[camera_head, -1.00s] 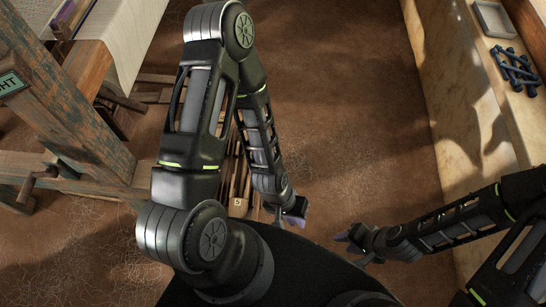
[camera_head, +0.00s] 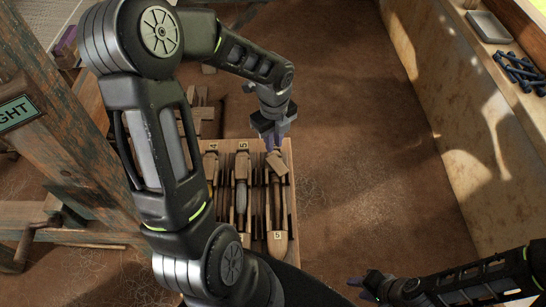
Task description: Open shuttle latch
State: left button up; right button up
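A wooden rack (camera_head: 292,205) stands on the floor below me, holding long wooden shuttles side by side. The middle shuttle (camera_head: 241,168) and the right shuttle (camera_head: 276,210) show small number tags. A tilted wooden block-like piece (camera_head: 279,163) lies at the far end of the right shuttle; I cannot tell whether it is a latch. My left gripper (camera_head: 271,147) points down just above this piece, its purple fingers close to it. Contact and finger gap are unclear. My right gripper (camera_head: 358,288) is low at the right, empty, with its fingers apart.
The wooden loom frame (camera_head: 60,140) with a green sign (camera_head: 15,113) stands at the left. At the right, a ledge holds a grey tray (camera_head: 488,27) and dark blue pegs (camera_head: 520,72). The brown floor between rack and wall is clear.

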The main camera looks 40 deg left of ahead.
aim_at(274, 161)
pick_arm(q)
jog(key=shift+d+m, duration=0.15)
jog(key=shift+m, duration=0.15)
jog(key=shift+f, duration=3.95)
jog(key=shift+c, duration=0.5)
grip_shut()
